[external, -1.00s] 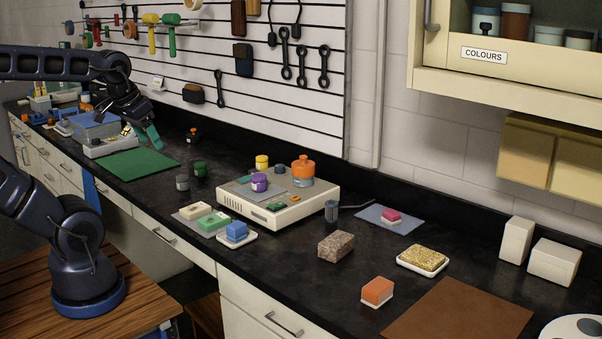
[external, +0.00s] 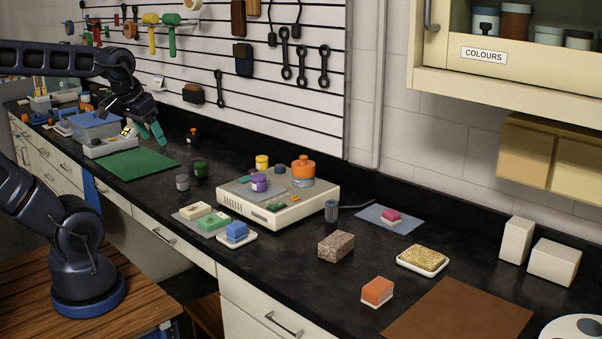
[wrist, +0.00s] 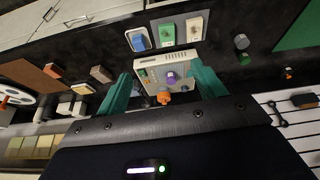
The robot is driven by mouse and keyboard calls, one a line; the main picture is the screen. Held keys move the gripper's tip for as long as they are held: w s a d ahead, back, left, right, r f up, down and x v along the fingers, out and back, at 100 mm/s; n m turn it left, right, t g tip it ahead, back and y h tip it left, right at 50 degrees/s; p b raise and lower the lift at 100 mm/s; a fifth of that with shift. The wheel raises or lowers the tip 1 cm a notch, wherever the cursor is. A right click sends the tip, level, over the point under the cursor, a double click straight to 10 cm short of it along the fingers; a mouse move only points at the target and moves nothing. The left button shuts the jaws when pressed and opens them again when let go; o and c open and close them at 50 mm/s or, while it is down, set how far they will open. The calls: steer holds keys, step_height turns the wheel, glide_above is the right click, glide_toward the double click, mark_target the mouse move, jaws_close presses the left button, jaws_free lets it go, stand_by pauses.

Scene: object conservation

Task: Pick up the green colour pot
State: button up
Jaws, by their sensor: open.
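The green colour pot (external: 200,168) is small and dark green. It stands upright on the black worktop in the external view, behind and right of a grey pot (external: 183,182). In the wrist view the green pot (wrist: 244,58) lies right of the gripper fingers, close to the grey pot (wrist: 241,41). My gripper (external: 152,133) is open and empty, raised above the worktop near the back board, left of the green pot and apart from it. Its teal fingers (wrist: 160,85) show spread apart in the wrist view.
A cream appliance (external: 292,208) carrying purple, yellow and orange items stands right of the pots. A green mat (external: 137,163) lies to their left. A small dark pot with orange (external: 193,135) stands behind. Tools hang on the slatted wall board (external: 285,40). Bare worktop surrounds the pots.

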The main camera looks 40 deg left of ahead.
steer(key=w+a+r+n+g, duration=0.15)
steer(key=w+a+n, duration=0.4)
steer(key=w, duration=0.75)
steer(key=n+g, duration=0.3)
steer(key=n, duration=0.9)
glide_above(200, 163)
steer(key=f, duration=2.1)
steer(key=shift+s+d+f, duration=0.3)
steer(key=shift+s+f, duration=0.05)
steer(key=shift+a+f, duration=0.15)
steer(key=shift+f, duration=0.35)
steer(key=f, duration=1)
steer(key=shift+w, duration=0.3)
steer(key=c, duration=1.1)
